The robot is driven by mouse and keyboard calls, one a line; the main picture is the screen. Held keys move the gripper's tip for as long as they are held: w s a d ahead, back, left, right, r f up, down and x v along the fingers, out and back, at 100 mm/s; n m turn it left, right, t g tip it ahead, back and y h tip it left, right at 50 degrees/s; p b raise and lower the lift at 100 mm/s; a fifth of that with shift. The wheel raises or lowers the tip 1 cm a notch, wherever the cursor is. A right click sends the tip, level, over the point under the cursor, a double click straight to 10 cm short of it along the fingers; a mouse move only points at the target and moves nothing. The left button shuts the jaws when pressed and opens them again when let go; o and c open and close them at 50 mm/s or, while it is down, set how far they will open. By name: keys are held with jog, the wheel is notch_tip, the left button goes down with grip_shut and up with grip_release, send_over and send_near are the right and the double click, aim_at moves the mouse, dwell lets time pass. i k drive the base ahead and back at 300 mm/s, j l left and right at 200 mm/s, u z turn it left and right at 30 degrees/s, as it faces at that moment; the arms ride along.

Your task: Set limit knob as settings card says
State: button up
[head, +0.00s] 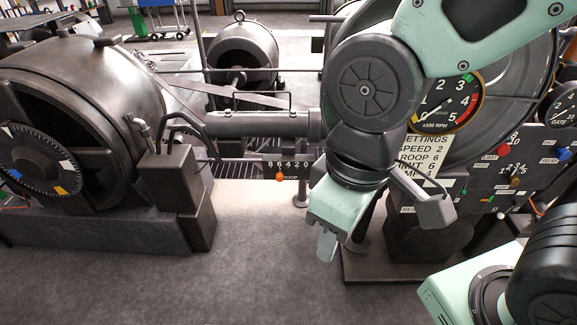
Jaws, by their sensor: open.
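The white settings card (424,172) hangs right of my wrist, its left edge hidden by my arm. Its readable lines include "SPEED 2", "ROOP 6" and, partly covered, "IT 6", which appears to be the limit line. A dark control panel (487,181) is at the right. A small label there seems to read "LIMIT", beside a red knob (505,150); the knob's setting is too small to read. My gripper (327,246) points down over the floor, left of the card and panel. It is open and empty, apart from everything.
A droop scale (289,166) with an orange knob (280,176) is left of my gripper. A blue knob (563,154) is on the panel. A round RPM gauge (452,103) is above the card. A large dark drum (85,85) stands left. The front floor is clear.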

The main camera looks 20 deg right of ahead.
aim_at(503, 149)
jog(key=z, duration=1.7)
